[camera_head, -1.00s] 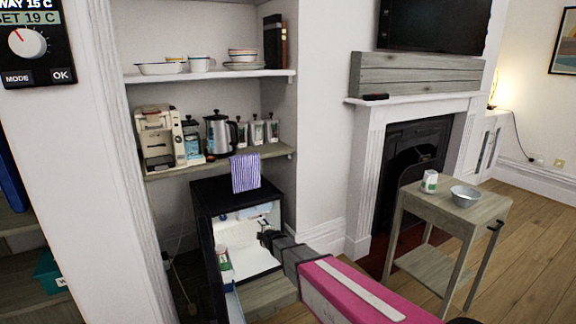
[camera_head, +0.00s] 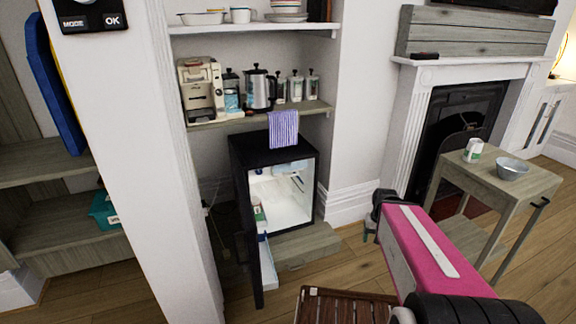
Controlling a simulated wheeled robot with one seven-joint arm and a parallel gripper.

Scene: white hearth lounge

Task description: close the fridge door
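The small black fridge (camera_head: 240,165) stands in the alcove under the lower shelf, its white lit inside (camera_head: 285,195) showing. Its door (camera_head: 257,262) is open, swung out toward me on the left side, seen nearly edge-on. My gripper (camera_head: 368,234) is to the right of the fridge opening, apart from the door, at the end of my pink arm. Its fingers are small and dark here, and I cannot tell whether they are open.
A striped towel (camera_head: 283,128) hangs over the fridge top. A wooden step (camera_head: 300,246) lies before the fridge. A slatted brown wooden piece (camera_head: 345,306) is at the bottom. A wooden trolley (camera_head: 500,190) with a can and bowl stands right. A wall edge (camera_head: 145,170) is left of the door.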

